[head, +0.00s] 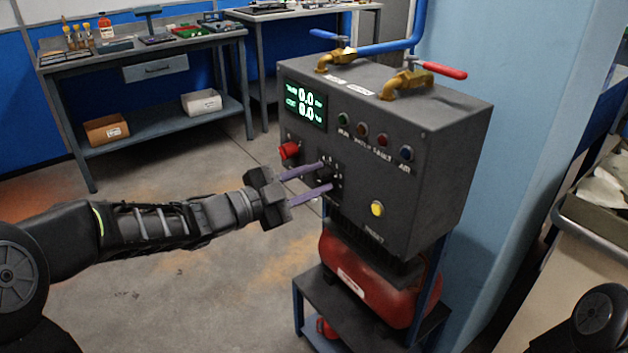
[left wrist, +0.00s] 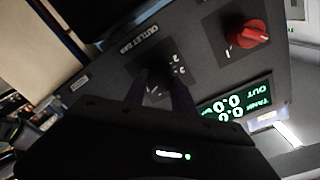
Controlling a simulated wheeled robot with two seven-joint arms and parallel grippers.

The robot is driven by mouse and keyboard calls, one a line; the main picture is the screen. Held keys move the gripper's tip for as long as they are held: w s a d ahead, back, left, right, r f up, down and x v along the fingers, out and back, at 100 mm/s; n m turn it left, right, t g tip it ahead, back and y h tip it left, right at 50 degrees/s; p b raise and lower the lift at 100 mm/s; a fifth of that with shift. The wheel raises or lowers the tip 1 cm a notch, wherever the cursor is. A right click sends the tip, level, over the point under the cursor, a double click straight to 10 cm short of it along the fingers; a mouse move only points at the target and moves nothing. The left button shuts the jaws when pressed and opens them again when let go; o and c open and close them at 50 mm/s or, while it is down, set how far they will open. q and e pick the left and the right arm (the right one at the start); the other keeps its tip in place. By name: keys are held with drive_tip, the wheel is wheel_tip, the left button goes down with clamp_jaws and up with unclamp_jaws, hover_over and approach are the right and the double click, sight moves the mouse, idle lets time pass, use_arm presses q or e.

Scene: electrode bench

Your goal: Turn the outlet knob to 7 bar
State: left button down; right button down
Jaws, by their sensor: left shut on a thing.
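The dark outlet knob (head: 326,174) sits on the front of the grey control box (head: 450,165), on a dark dial plate with white marks. My left gripper (head: 327,175) has its two purple fingers on either side of the knob and is shut on it. In the left wrist view the fingers (left wrist: 160,78) reach the dial under the "OUTLET BAR" label (left wrist: 139,38); they and the shadow mostly hide the knob, so its pointer cannot be read. The display (head: 304,104) shows 0.0 for both tank and out. My right gripper is not in view.
A red knob (head: 289,150) sits left of the outlet dial, close to the upper finger. A yellow button (head: 377,208) is at lower right. Blue-handled (head: 329,35) and red-handled (head: 445,70) valves stand on top. A red tank (head: 350,262) is below. Floor at left is clear.

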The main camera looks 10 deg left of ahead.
use_arm(q)
drive_tip(key=c, duration=1)
unclamp_jaws()
drive_tip(key=shift+c, duration=0.2)
drive_tip(key=p+v, duration=0.1)
drive_tip(key=v, duration=0.6)
drive_tip(key=shift+s+a, duration=0.25)
drive_tip(key=shift+s, duration=0.05)
drive_tip(key=shift+f, duration=0.15)
